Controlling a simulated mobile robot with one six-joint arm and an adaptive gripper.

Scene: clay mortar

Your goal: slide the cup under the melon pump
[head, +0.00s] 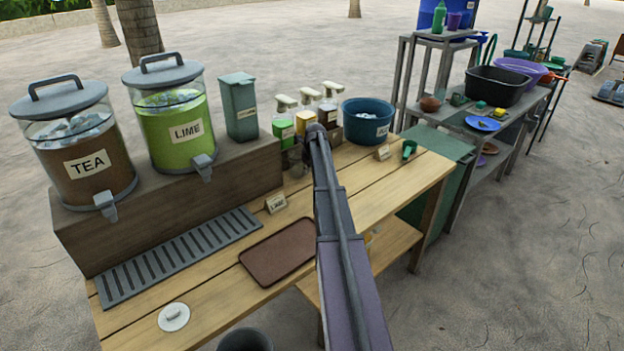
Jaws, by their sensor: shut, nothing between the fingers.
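Several pump bottles stand at the back of the wooden counter. One is green (284,131), and one is yellow-orange (305,122). Another pump bottle (327,114) is partly behind my arm. Their labels are too small to read, so I cannot tell which is melon. My arm reaches over the counter to the front of the bottles. My gripper (296,160) shows only as small grey shapes left of the arm's end, close in front of the bottles. It looks shut and empty. A cup cannot be made out clearly there; one may be among these shapes or behind the arm.
TEA (86,164) and LIME (178,130) dispensers and a green-grey bin (238,108) stand on a raised wooden block. A blue tub (368,122) is right of the bottles.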

